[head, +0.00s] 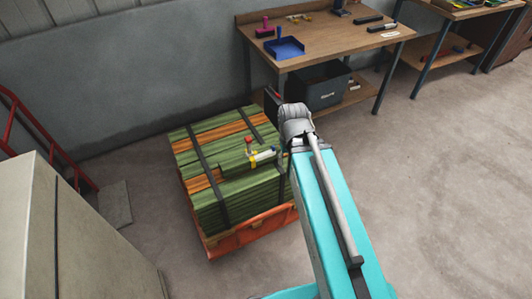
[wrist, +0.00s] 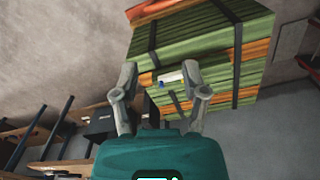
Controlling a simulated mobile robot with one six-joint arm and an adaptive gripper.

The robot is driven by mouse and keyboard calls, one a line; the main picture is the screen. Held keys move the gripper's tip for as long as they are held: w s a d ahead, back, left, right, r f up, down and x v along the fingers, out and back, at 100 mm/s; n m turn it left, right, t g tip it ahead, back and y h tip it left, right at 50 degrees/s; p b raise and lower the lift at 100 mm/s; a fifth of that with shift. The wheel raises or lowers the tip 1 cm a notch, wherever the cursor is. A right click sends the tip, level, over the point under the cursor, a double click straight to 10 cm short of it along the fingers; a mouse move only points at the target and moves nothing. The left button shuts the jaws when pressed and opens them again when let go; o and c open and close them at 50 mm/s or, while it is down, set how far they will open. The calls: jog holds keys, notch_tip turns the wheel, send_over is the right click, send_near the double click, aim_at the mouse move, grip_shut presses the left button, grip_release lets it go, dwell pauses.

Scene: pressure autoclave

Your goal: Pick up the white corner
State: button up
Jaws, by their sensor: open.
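A small white piece (head: 264,156), likely the white corner, lies on top of the strapped stack of green and orange boards (head: 208,142). A blue bit and a yellow piece (head: 252,158) show beside it. In the wrist view the white piece (wrist: 171,77) appears between the fingertips, with a blue bit at its left end. My gripper (wrist: 160,78) is open and empty, its two fingers spread wide. The white piece looks beyond the fingertips, apart from them. In the head view my arm hides most of the gripper and the right side of the stack.
A red-topped piece (head: 248,141) stands close by on the stack. The stack rests on an orange pallet (head: 240,236). A wooden workbench (head: 340,42) holds a blue tray (head: 285,48) and small items. A pale cabinet (head: 70,240) stands at left. The floor at right is clear.

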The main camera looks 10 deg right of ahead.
jog(key=shift+o, duration=0.6)
jog(key=w+f+n+b, duration=0.4)
jog(key=w+n, duration=0.3)
jog(key=w, duration=0.2)
jog(key=w+f+n+b, duration=0.4)
jog(key=w+n, duration=0.3)
jog(key=w, duration=0.3)
jog(key=w+f+n+b, duration=0.5)
jog(key=w+n, duration=0.2)
jog(key=w, duration=0.3)
jog(key=shift+d, duration=0.3)
jog(key=shift+f, duration=0.15)
notch_tip(320, 180, down, 8)
jog(key=b, duration=0.8)
jog(key=shift+f+b, duration=0.2)
jog(key=shift+b, duration=0.15)
jog(key=shift+f, duration=0.15)
